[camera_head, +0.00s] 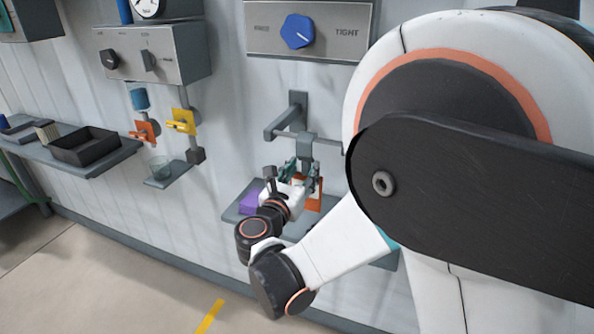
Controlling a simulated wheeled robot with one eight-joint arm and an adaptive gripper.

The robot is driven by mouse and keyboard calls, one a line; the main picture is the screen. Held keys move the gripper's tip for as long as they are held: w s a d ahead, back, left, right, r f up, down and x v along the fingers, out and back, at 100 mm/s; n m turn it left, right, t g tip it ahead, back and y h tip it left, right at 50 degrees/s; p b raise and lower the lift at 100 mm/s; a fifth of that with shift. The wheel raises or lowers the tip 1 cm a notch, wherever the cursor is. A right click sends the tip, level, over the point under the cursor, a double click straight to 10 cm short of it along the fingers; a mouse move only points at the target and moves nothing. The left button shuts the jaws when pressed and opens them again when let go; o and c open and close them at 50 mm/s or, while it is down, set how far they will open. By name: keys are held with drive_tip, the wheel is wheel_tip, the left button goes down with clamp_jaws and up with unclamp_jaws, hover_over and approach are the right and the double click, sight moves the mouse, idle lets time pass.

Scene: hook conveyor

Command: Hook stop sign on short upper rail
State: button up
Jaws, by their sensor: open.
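The wall-mounted rail (284,121) juts out from a dark bracket, with a thin bar running right from it. My gripper (302,172) is just below that bar, open, with its fingers pointing up toward it. A grey hook-like piece (307,144) sits at the bar above my fingers; I cannot tell whether they touch. An orange piece (315,200) shows behind and right of my gripper, partly hidden. I cannot make out a stop sign for certain. My arm hides the right part of the rail area.
A small shelf (232,214) below the rail holds a purple block (251,200). A control box (306,27) with a blue knob is above.

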drive_tip(key=shift+x, duration=1.6)
clamp_jaws()
